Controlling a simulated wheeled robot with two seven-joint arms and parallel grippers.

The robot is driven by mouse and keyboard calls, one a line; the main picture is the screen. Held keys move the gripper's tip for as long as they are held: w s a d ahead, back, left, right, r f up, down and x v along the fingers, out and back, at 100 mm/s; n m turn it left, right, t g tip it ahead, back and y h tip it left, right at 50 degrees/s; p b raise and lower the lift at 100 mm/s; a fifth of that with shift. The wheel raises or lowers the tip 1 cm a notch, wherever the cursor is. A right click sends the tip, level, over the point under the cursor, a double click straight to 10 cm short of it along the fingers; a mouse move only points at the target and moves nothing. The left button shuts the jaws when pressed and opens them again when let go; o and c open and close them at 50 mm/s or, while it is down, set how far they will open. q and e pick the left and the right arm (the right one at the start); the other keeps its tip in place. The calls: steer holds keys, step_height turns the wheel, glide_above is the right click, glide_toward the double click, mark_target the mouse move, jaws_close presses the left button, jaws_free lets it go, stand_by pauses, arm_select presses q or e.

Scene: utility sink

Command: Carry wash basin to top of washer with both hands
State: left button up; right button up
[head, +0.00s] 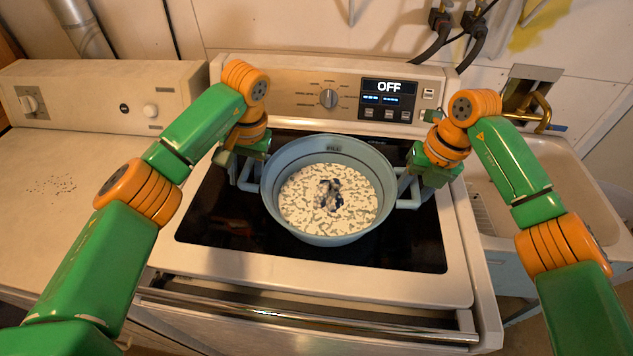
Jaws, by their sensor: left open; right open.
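My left gripper (246,172) is at the left handle and my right gripper (408,180) is at the right handle. Both grippers are open; their fingertips are partly hidden, so I cannot tell whether they touch the handles.
A white machine (60,190) with a knob panel stands to the left. A sink (545,190) with a brass tap (541,108) is to the right. The control panel (335,97) with an "OFF" display rises behind the basin. Bare glass lies in front of the basin.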

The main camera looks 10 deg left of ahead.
arm_select(q)
steer(key=r, duration=0.3)
steer(key=d+r, duration=0.1)
steer(key=r, duration=0.2)
steer(key=shift+d+r, duration=0.15)
steer(key=shift+d, duration=0.05)
steer(key=shift+r, duration=0.25)
arm_select(e)
steer(key=shift+d+r, duration=0.1)
arm_select(q)
steer(key=shift+s, duration=0.1)
arm_select(e)
step_height(320, 180, up, 12)
steer(key=d, duration=0.2)
steer(key=shift+d+f, duration=0.15)
steer(key=shift+f, duration=0.05)
